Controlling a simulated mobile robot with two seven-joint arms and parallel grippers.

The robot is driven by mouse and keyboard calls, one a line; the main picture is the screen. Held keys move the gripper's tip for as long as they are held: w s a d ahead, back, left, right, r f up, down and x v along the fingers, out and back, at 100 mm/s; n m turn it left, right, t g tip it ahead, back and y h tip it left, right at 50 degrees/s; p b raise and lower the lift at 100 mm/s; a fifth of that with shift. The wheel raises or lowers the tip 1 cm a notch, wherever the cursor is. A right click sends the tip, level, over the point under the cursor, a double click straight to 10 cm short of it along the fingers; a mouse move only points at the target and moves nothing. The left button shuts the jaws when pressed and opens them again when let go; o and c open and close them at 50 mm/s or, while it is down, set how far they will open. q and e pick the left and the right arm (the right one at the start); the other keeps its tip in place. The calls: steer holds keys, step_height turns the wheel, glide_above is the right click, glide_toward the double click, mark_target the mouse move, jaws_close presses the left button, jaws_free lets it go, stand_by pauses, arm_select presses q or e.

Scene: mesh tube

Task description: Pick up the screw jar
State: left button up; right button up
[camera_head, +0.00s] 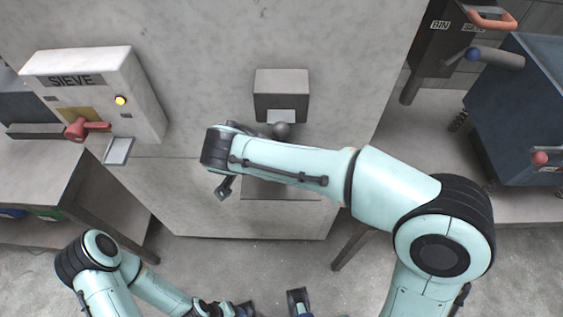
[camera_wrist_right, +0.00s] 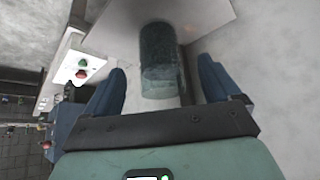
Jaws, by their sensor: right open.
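The screw jar (camera_wrist_right: 160,62) is a dark, greenish, see-through cylinder in the right wrist view. It stands in the gap between the two blue fingers of my right gripper (camera_wrist_right: 161,72), which is open, with a visible space on either side. In the head view my right forearm crosses the middle, and the jar is hidden there. A small dark part of my right gripper (camera_head: 225,187) shows below the black wrist. My left gripper (camera_head: 270,305) is at the bottom edge, partly cut off, with its fingers apart and nothing seen between them.
A grey wall panel with a box-like outlet (camera_head: 281,90) and dark knob stands behind my right arm. The white SIEVE box (camera_head: 85,85) with a red handle (camera_head: 86,128) is at left. A dark blue machine (camera_head: 520,110) is at right.

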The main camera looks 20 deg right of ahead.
steer(key=x, duration=0.5)
steer(key=shift+f, duration=0.1)
steer(key=c, duration=1.3)
steer(key=shift+o, duration=0.2)
steer(key=shift+r, duration=0.25)
